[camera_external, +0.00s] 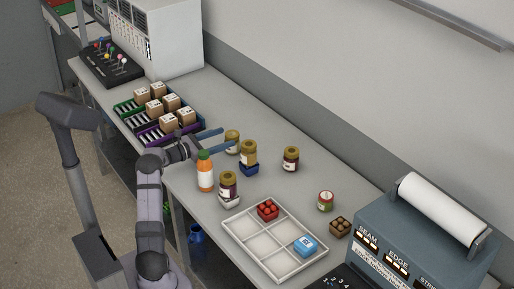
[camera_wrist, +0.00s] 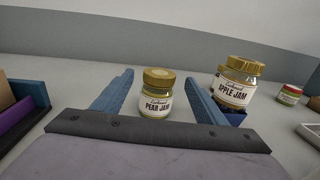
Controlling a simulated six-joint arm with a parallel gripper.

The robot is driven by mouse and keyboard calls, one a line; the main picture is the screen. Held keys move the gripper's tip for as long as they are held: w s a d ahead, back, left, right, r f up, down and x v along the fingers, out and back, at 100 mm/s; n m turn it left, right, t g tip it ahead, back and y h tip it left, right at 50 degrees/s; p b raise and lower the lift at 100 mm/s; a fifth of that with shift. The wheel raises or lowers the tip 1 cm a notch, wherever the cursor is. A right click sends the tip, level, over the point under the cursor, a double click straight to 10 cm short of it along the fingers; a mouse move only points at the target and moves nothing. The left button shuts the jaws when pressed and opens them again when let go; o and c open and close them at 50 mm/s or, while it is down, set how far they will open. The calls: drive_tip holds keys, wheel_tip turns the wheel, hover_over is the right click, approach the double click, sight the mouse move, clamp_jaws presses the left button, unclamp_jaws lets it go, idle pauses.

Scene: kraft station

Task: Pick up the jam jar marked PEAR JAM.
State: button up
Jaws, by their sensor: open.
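The jar marked PEAR JAM (camera_wrist: 156,104) stands upright on the grey table, with a gold lid and pale green contents. In the wrist view it shows between the two blue fingers of my gripper (camera_wrist: 159,80), apart from both. In the outside view the pear jam jar (camera_external: 232,136) is just at the open fingertips of my gripper (camera_external: 227,137), partly hidden by a finger. Its label does not show there.
The APPLE JAM jar (camera_wrist: 237,84) stands close to the right finger, on a blue holder (camera_external: 249,169). An orange bottle (camera_external: 205,172) and another jar (camera_external: 228,186) are nearer the table's front. Crates with boxes (camera_external: 168,122) lie left of my gripper. A divided tray (camera_external: 265,249) lies right.

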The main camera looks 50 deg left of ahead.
drive_tip(key=w, duration=0.1)
drive_tip(key=w+p, duration=0.1)
drive_tip(key=w, duration=0.2)
drive_tip(key=shift+w+d, duration=0.25)
drive_tip(key=shift+w, duration=0.15)
drive_tip(key=shift+r, duration=0.1)
drive_tip(key=c, duration=1.4)
wheel_tip(320, 180, up, 10)
drive_tip(key=shift+b, duration=0.35)
